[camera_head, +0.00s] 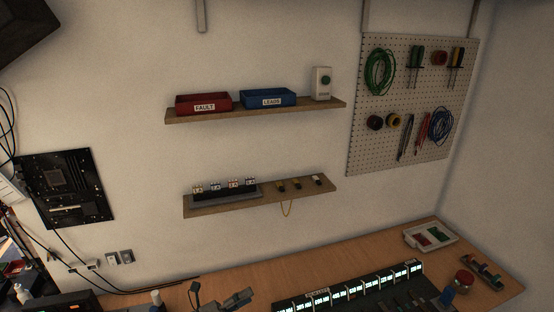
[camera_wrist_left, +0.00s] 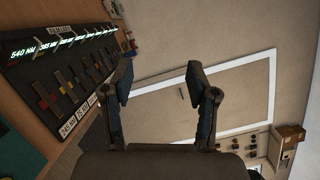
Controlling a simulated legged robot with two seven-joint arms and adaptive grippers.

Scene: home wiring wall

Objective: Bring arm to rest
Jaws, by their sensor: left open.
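My right gripper is in neither view.
Above are two shelves (camera_head: 260,112) with red and blue bins, and a pegboard (camera_head: 410,100).

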